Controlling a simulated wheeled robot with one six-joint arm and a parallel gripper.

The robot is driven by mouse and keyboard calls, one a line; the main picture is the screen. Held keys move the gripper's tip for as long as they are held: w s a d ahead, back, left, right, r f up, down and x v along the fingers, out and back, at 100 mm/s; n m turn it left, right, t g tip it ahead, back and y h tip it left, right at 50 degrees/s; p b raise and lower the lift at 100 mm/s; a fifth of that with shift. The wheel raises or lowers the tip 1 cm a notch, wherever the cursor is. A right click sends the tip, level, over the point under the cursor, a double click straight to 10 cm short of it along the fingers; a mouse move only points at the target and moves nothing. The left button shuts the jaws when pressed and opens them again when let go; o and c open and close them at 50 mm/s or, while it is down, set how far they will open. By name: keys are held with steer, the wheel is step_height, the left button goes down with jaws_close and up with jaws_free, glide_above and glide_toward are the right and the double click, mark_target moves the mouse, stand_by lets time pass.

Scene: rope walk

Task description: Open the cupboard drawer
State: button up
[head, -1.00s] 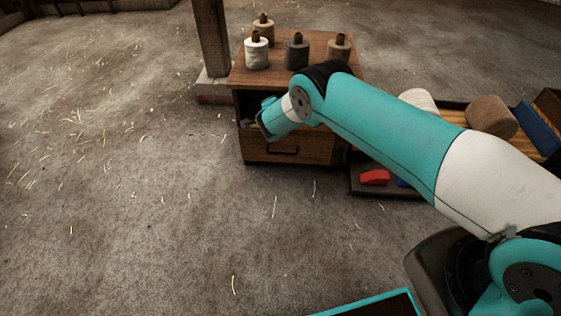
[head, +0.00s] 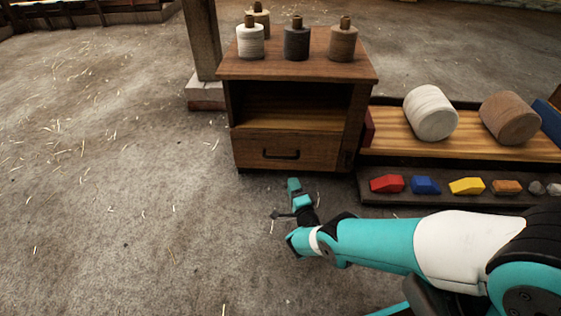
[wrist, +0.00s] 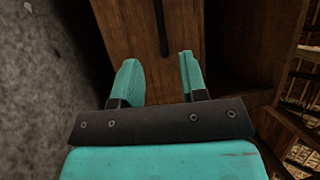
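The wooden cupboard (head: 300,88) stands ahead with an open shelf space above a closed drawer (head: 262,153). A dark bar handle (head: 281,154) is on the drawer front. My gripper (head: 294,186) is in front of and below the drawer, apart from the handle. In the wrist view my gripper (wrist: 158,72) has its two teal fingers spread, with nothing between them. The drawer front (wrist: 135,30) lies beyond the fingers, and the dark handle (wrist: 161,28) shows upright between and past the fingertips.
Several thread spools, including a white one (head: 250,40), stand on the cupboard top. A wooden post (head: 202,45) is at its left. At the right, a low rack (head: 475,145) holds large rolls and coloured blocks. The floor (head: 110,200) at the left is clear.

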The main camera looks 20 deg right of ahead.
mark_target(280, 157)
steer(key=shift+b+x, duration=5.35)
steer(key=shift+x, duration=1.35)
steer(key=shift+f, duration=0.1)
jaws_close()
